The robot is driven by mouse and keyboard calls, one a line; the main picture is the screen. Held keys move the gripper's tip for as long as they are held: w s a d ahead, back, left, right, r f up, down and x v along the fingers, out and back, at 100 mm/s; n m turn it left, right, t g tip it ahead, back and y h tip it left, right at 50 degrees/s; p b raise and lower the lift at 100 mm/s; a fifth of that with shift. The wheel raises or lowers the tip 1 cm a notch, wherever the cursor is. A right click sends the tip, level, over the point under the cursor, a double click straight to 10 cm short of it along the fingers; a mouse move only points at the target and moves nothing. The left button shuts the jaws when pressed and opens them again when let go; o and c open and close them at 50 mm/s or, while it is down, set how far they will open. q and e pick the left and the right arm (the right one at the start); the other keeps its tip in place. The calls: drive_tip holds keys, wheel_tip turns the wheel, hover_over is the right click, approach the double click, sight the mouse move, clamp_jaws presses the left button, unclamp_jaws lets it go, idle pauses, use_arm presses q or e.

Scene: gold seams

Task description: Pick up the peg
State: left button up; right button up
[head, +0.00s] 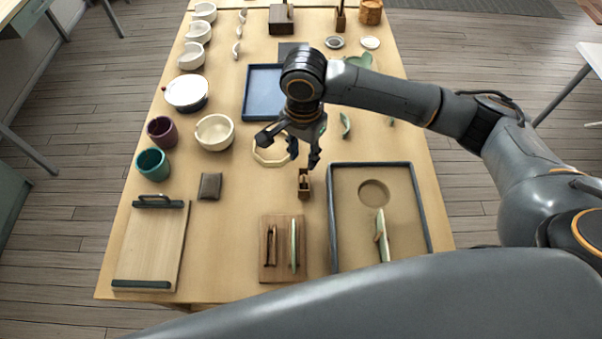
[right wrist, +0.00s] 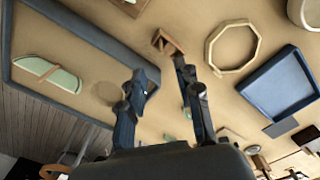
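A small brown wooden holder (head: 305,184) stands on the table just left of the framed tray. Something slim seems to sit in it, possibly the peg, but it is too small to tell. The holder also shows in the right wrist view (right wrist: 166,42), beyond my fingertips. My right gripper (head: 288,150) is open and empty above the table, slightly behind and left of the holder. Its spread fingers also show in the right wrist view (right wrist: 163,78). My left gripper is not in view.
A dark-framed tray (head: 333,230) with a round recess lies right of the holder. A wooden board (head: 283,274) with slim pieces lies in front. A pale octagonal ring (head: 258,155) lies near my gripper. A blue tray (head: 262,85), bowls and cups stand farther back and left.

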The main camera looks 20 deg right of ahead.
sight(304, 175)
wheel_tip(304, 175, down, 6)
drive_tip(key=shift+f+p, duration=0.25)
drive_tip(key=shift+p, duration=0.05)
drive_tip(key=f, duration=0.2)
drive_tip(key=f+p, duration=0.1)
drive_tip(key=f, duration=0.1)
drive_tip(key=shift+w+d+f, duration=0.15)
drive_tip(key=shift+d+f, duration=0.05)
drive_tip(key=shift+f, duration=0.45)
clamp_jaws()
